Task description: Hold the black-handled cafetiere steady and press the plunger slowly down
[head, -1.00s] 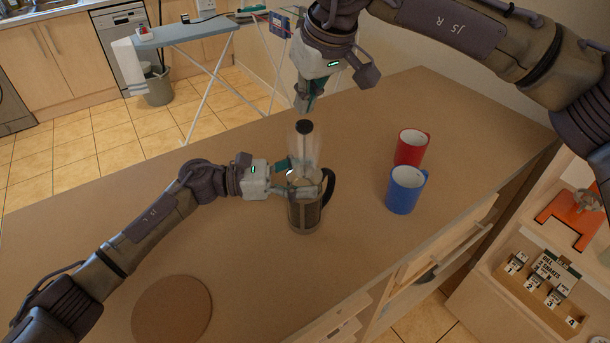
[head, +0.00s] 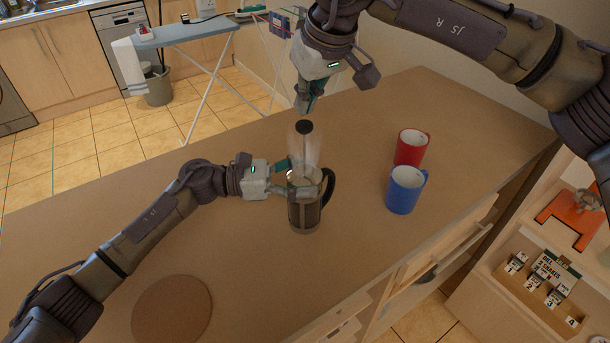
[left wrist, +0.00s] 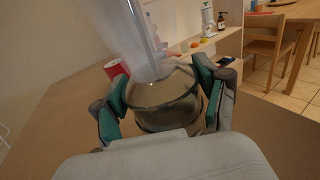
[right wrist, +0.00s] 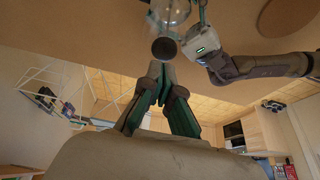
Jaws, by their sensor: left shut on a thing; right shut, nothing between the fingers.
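The glass cafetiere (head: 305,214) stands upright on the counter, dark liquid inside, its black handle (head: 329,186) on the right. Its plunger rod rises high, topped by a round black knob (head: 304,127). My left gripper (head: 287,178) is shut around the upper glass; in the left wrist view its fingers flank the cafetiere (left wrist: 165,108). My right gripper (head: 303,106) is shut and empty, fingertips just above the knob. In the right wrist view the knob (right wrist: 164,49) is close to the fingertips (right wrist: 157,72); whether they touch is unclear.
A red mug (head: 411,148) and a blue mug (head: 405,191) stand to the right of the cafetiere. A round brown mat (head: 172,310) lies at the front left. Pale steam hangs around the plunger rod. The counter (head: 110,240) is otherwise mostly clear.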

